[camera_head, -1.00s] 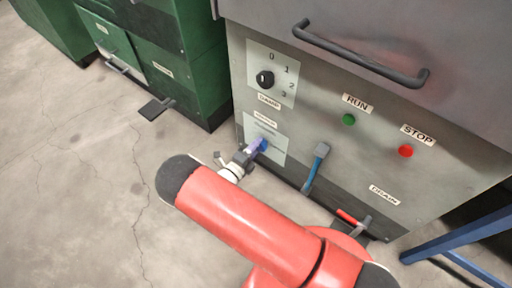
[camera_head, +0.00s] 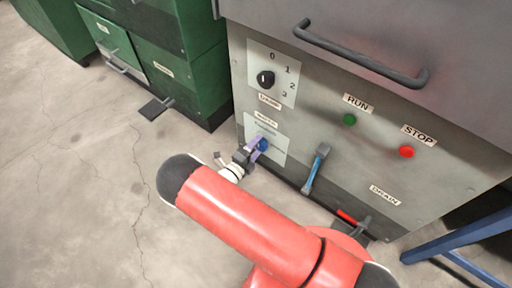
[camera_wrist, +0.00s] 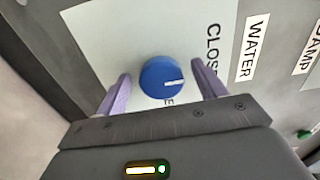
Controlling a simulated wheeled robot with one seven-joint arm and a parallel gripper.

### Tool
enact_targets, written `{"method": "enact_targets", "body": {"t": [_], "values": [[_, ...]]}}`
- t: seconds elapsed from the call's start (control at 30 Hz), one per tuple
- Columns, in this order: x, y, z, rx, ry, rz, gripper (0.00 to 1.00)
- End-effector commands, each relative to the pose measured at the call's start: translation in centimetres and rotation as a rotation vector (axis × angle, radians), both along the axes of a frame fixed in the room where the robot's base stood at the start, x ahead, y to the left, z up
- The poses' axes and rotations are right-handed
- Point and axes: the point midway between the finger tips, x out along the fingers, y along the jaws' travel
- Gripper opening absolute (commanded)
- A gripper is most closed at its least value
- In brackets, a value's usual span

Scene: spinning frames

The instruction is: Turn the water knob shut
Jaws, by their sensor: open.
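The water knob is a round blue knob (camera_wrist: 161,77) with a white pointer line, mounted on a pale plate on the grey machine. In the wrist view the pointer line points right, toward the partly hidden lettering beside the knob. The knob also shows small in the head view (camera_head: 263,145). My gripper (camera_wrist: 161,70) is open, with one purple finger on each side of the knob and visible gaps between. In the head view my gripper (camera_head: 257,149) is right at the plate, partly covering the knob.
Above the knob is a black dial (camera_head: 265,79) numbered 0 to 3. To the right are a blue lever (camera_head: 316,168), a green button (camera_head: 349,120), a red button (camera_head: 406,152) and a red-handled lever (camera_head: 348,216). Green cabinets (camera_head: 180,85) stand at left; the floor before them is mostly clear.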

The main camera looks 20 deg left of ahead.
Motion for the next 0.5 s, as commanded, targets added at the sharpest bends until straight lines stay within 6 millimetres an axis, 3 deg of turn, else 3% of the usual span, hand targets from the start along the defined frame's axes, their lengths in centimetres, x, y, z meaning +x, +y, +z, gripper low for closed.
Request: {"method": "enact_targets", "body": {"t": [0.17, 0.5], "values": [[-0.5, 0.2, 0.0, 0.0, 0.0, 0.001, 0.7], [-5.5, 2.3, 0.0, 0.001, 0.001, 0.002, 0.7]]}}
